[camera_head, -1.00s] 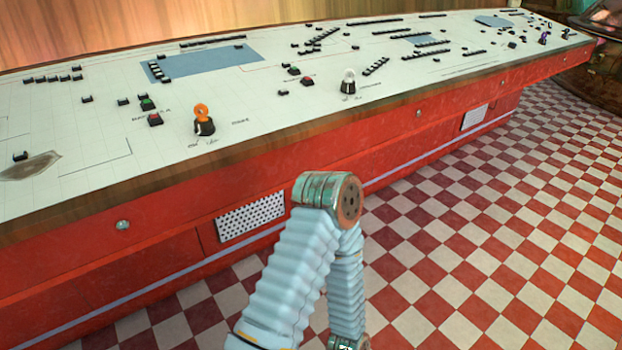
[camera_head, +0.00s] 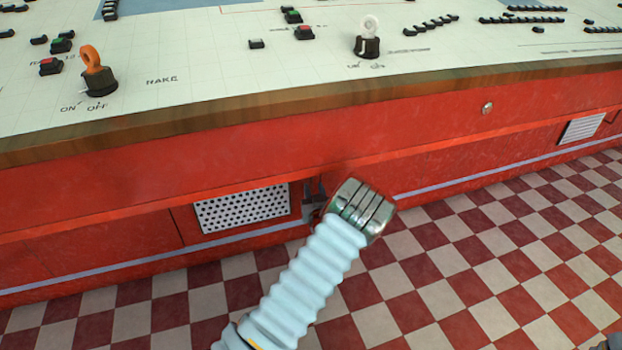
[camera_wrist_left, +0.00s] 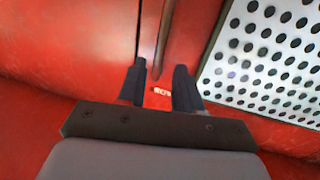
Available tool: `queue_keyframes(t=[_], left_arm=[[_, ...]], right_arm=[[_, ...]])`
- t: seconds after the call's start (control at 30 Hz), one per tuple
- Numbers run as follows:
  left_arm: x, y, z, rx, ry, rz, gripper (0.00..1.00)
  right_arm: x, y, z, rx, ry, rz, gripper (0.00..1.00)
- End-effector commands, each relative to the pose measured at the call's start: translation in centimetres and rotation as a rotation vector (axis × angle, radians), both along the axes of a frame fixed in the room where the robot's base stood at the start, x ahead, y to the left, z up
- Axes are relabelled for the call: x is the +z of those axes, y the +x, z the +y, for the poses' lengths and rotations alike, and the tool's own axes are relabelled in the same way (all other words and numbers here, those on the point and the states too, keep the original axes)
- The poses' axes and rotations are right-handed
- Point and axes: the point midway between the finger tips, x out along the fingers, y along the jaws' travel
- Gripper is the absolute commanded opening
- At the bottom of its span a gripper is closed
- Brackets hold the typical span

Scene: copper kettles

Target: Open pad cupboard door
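The red counter front (camera_head: 120,235) holds a white perforated panel (camera_head: 242,208) low down. It also shows at the right of the left wrist view (camera_wrist_left: 265,60). My left gripper (camera_head: 314,188) is at the counter front, just right of this panel. In the left wrist view my left gripper (camera_wrist_left: 160,76) has its two dark fingers apart, with nothing clearly held. A narrow upright seam or edge (camera_wrist_left: 166,45) in the red front lies beyond the finger gap. A small pale mark shows between the fingers. I cannot tell whether they touch the front. The cupboard door's outline is unclear.
The counter top's brown edge (camera_head: 200,120) overhangs above my arm. On top stand an orange-ringed key switch (camera_head: 98,78) and a white-ringed one (camera_head: 369,40). A round silver lock (camera_head: 487,108) is at right. The checkered floor (camera_head: 480,270) is clear.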

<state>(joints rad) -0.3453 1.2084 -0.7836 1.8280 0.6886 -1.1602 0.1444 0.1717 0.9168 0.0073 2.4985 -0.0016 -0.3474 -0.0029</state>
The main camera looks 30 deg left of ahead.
Motion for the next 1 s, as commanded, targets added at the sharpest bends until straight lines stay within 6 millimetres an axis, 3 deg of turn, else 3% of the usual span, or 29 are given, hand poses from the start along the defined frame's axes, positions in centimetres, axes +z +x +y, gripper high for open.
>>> queue_keyframes(t=[0.3, 0.73, 0.93, 1.0], left_arm=[[-0.2, 4.6, 3.7, 0.0, 0.0, 0.002, 0.34], [-0.1, 5.5, 4.4, -0.001, -0.002, 0.004, 0.34], [-0.1, 5.5, 4.4, -0.001, -0.002, 0.004, 0.04], [-0.1, 5.5, 4.4, -0.001, -0.002, 0.004, 0.0]], right_arm=[[-0.6, 0.0, 0.1, 0.001, 0.002, 0.0, 0.67], [-0.6, 0.0, 0.1, 0.001, 0.002, 0.0, 0.67], [-0.6, 0.0, 0.1, 0.001, 0.002, 0.0, 0.67], [-0.6, 0.0, 0.1, 0.001, 0.002, 0.0, 0.67]])
